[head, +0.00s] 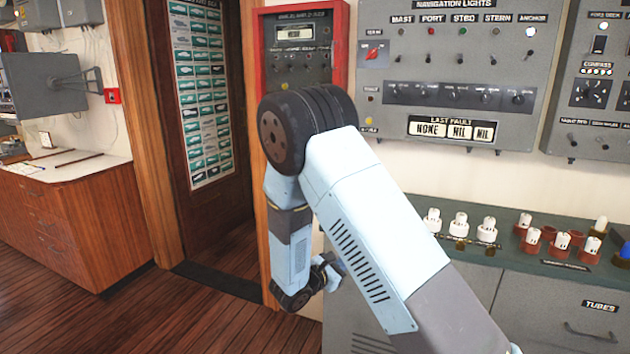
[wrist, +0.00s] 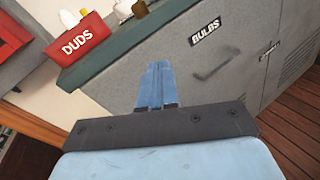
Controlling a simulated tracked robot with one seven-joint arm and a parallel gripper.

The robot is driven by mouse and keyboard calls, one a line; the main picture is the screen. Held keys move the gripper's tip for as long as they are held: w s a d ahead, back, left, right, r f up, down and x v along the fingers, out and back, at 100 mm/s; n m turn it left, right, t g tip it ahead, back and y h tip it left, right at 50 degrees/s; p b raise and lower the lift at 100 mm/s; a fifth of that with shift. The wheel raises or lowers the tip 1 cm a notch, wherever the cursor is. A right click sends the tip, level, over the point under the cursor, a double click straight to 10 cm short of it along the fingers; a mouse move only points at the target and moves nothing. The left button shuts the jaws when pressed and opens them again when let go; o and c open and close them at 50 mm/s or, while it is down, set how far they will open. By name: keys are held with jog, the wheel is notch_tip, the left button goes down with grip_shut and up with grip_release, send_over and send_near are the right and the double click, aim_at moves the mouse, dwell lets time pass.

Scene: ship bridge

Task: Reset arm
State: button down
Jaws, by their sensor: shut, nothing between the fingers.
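My arm rises from the lower right of the head view, bends at a dark round joint, and its forearm hangs down on the far side. My gripper (head: 327,272) is partly hidden behind the arm there, near the cabinet front. In the wrist view my gripper (wrist: 157,68) shows its two light-blue fingers together, with nothing between them. Beyond the fingertips is the edge of the green countertop (wrist: 135,45) and the grey cabinet front with a drawer labelled BULBS (wrist: 206,33). The fingers appear clear of both.
A red DUDS bin (wrist: 80,38) sits on the counter. White bulbs (head: 459,225) stand in rows on it. Above is the navigation lights panel (head: 455,75); a red-framed panel (head: 300,45) is left of it. A doorway and wooden cabinet (head: 75,215) stand left, with open floor between.

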jog(key=s+d+r+m+g+y, duration=0.3)
jog(key=s+d+r+m+g, duration=0.7)
jog(key=s+d+r+m, duration=0.55)
jog(key=s+r+m+t+y, duration=0.2)
jog(key=s+r+m+y, duration=0.2)
jog(key=s+r, duration=0.2)
jog(key=s+a+r+m+t+y, duration=0.1)
jog(key=s+r+m+t+y, duration=0.1)
jog(key=s+r+m+y, duration=0.2)
jog(key=shift+s+r+y, duration=0.6)
jog(key=shift+s+r, duration=0.85)
jog(key=shift+s, duration=2.3)
